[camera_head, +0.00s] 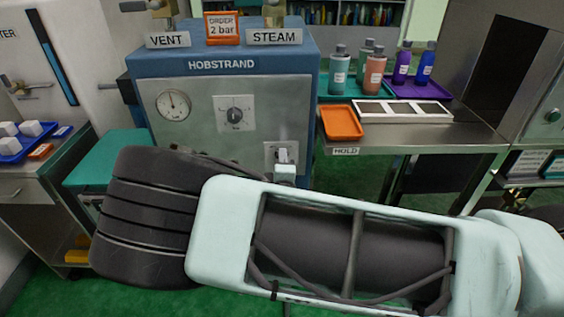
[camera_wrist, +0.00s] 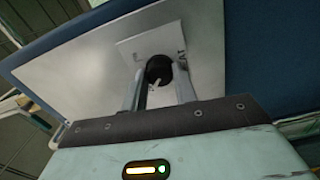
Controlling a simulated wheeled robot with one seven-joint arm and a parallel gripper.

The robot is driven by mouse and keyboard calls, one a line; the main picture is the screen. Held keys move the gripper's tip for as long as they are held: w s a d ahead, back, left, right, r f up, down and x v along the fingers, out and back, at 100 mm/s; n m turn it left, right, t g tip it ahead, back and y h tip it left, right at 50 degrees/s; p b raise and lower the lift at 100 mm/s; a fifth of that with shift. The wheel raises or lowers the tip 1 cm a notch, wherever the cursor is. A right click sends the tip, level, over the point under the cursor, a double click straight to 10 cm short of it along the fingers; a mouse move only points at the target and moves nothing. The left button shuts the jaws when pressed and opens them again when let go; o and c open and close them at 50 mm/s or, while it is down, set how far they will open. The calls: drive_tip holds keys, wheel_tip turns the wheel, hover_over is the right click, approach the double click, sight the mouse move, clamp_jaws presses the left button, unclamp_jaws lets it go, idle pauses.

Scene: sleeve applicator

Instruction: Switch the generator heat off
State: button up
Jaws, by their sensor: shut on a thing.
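The generator (camera_head: 210,64) is a blue cabinet lettered HOBSTRAND with a grey front panel. A small plate low on the panel's right carries the heat switch. In the wrist view, this switch is a round black knob (camera_wrist: 158,68) with a pale pointer on a light plate (camera_wrist: 129,51); only "AT" of its lettering is readable. The pointer slants down and slightly left in that view. My gripper (camera_wrist: 160,88) has its two fingers on either side of the knob, shut on it. In the head view, my arm hides most of the gripper and the knob.
A round gauge (camera_head: 173,105) and another dial (camera_head: 235,114) sit on the same panel. VENT (camera_head: 168,40) and STEAM (camera_head: 274,37) signs stand on top, with an orange "2 bar" order card (camera_head: 222,28). A steel table (camera_head: 440,138) with bottles and an orange tray (camera_head: 342,122) stands right.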

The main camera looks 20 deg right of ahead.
idle(0.3)
drive_tip(key=o, duration=1)
drive_tip(key=shift+c, duration=0.2)
drive_tip(key=shift+s, duration=0.1)
drive_tip(key=b+v, duration=0.1)
drive_tip(key=v, duration=1.6)
drive_tip(key=shift+s+b, duration=0.15)
drive_tip(key=shift+b, duration=0.15)
